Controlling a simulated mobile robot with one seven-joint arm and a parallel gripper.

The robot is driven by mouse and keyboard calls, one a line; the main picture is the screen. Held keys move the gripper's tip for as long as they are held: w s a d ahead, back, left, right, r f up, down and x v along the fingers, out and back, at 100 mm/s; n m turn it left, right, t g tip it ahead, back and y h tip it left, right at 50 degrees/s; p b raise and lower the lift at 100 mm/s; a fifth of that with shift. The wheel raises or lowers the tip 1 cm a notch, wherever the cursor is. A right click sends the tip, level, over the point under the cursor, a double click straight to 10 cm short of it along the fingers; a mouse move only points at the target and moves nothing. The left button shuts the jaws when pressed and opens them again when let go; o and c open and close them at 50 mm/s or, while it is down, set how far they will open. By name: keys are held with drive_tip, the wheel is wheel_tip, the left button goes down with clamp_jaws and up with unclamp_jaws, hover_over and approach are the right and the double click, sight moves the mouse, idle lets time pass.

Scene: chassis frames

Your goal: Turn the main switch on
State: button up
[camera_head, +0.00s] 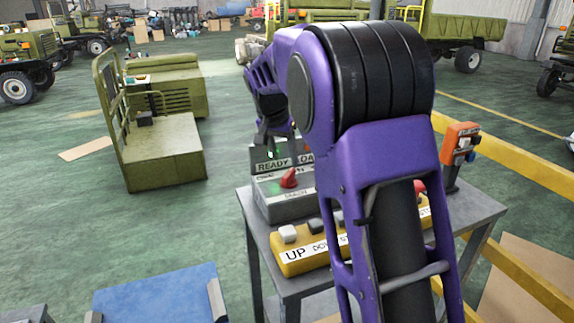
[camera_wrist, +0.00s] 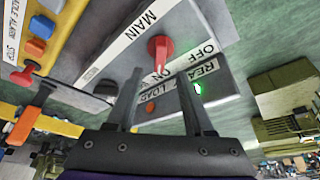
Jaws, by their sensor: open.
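The main switch is a red knob (camera_head: 288,178) on a grey control box (camera_head: 275,207) on the table. In the wrist view the red knob (camera_wrist: 160,48) stands out from the grey panel (camera_wrist: 200,25), with MAIN, OFF and ON labels around it. Contact is not clear. In the head view my arm hides much of the gripper and the box's right side.
A yellow button box (camera_head: 300,260) marked UP and DOWN sits in front of the grey box. A green light (camera_wrist: 198,88) shows by the READY label. An orange box (camera_head: 462,137) stands at the table's right. A yellow rail (camera_head: 520,275) runs along the right.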

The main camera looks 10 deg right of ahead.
drive_tip(key=p+v, duration=0.1)
drive_tip(key=v, duration=1)
drive_tip(key=shift+r, duration=0.1)
